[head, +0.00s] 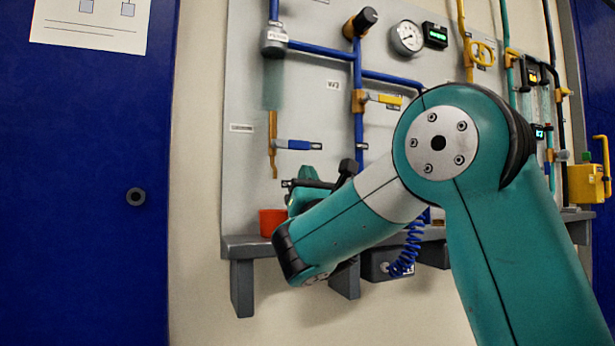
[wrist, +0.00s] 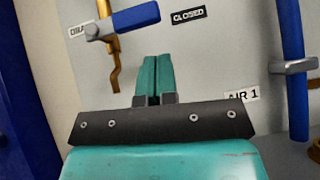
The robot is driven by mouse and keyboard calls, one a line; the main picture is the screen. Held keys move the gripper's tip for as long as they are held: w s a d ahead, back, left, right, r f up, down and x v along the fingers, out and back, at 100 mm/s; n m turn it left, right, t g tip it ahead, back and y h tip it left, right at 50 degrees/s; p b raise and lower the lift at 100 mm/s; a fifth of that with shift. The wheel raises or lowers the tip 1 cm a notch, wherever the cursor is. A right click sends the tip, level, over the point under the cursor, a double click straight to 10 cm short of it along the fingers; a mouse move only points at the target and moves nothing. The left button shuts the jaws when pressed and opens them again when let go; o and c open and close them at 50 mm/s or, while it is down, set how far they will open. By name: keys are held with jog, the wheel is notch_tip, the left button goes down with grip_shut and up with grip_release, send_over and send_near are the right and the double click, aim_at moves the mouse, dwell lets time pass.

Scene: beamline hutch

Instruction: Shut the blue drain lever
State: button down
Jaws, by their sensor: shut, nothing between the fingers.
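The blue drain lever (head: 296,145) sits on a thin brass drain pipe (head: 273,150) on the grey panel. It lies about level, crosswise to the pipe, with its free end to the right. In the wrist view the blue lever (wrist: 136,18) is at the top, its tip close to a CLOSED label (wrist: 188,16). A partly hidden label (wrist: 78,31) is at its left. My gripper (wrist: 152,60) is shut and empty, below the lever and apart from it in the picture. In the head view my arm partly hides the gripper.
A grey shelf (head: 246,242) runs below the panel, with an orange-red cup (head: 270,218) under the pipe. A yellow lever (head: 384,99) and blue pipe (head: 358,70) are to the right. A coiled blue hose (head: 405,254) hangs below. A blue door (head: 90,180) stands left.

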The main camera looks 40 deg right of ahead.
jog(key=b+v, duration=0.8)
jog(key=v, duration=0.2)
jog(key=shift+d+f, duration=0.3)
jog(key=shift+f, duration=0.15)
